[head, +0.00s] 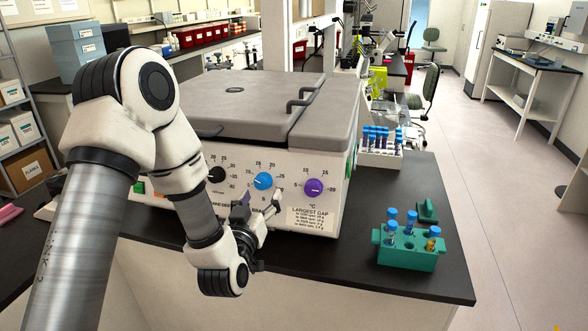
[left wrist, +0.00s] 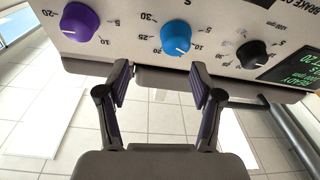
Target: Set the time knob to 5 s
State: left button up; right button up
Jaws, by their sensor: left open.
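The front panel of the grey-topped cell processor (head: 290,215) carries a black knob (head: 216,174), a blue knob (head: 263,181) and a purple knob (head: 313,187). The left wrist view shows the purple (left wrist: 80,21), blue (left wrist: 175,37) and black (left wrist: 252,54) knobs upside down. The blue knob's white mark points down and slightly right there, near the small scale numbers. Which knob is labelled time is not readable. My left gripper (head: 258,207) is open and empty, just below and in front of the blue knob; its fingers (left wrist: 160,78) touch no knob. My right gripper is out of view.
A green rack (head: 405,258) with blue-capped tubes stands on the black bench (head: 345,271) to the right. A white rack (head: 381,158) of tubes stands behind it. A small display (left wrist: 299,72) is beside the black knob. The aisle floor at right is clear.

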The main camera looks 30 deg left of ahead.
aim_at(261, 185)
pick_arm(q)
jog(key=w+a+p, duration=0.1)
jog(key=w, duration=0.1)
jog(key=w+a+p, duration=0.1)
jog(key=w, duration=0.1)
jog(key=w+a+f+p, duration=0.1)
jog(key=w, duration=0.1)
jog(key=shift+a+f, duration=0.1)
jog(key=shift+a, duration=0.1)
jog(key=shift+s+a+r, duration=0.15)
jog(key=shift+s+r, duration=0.1)
jog(key=shift+s, duration=0.2)
jog(key=shift+c, duration=0.3)
jog(key=shift+w, duration=0.15)
jog(key=c, duration=1.1)
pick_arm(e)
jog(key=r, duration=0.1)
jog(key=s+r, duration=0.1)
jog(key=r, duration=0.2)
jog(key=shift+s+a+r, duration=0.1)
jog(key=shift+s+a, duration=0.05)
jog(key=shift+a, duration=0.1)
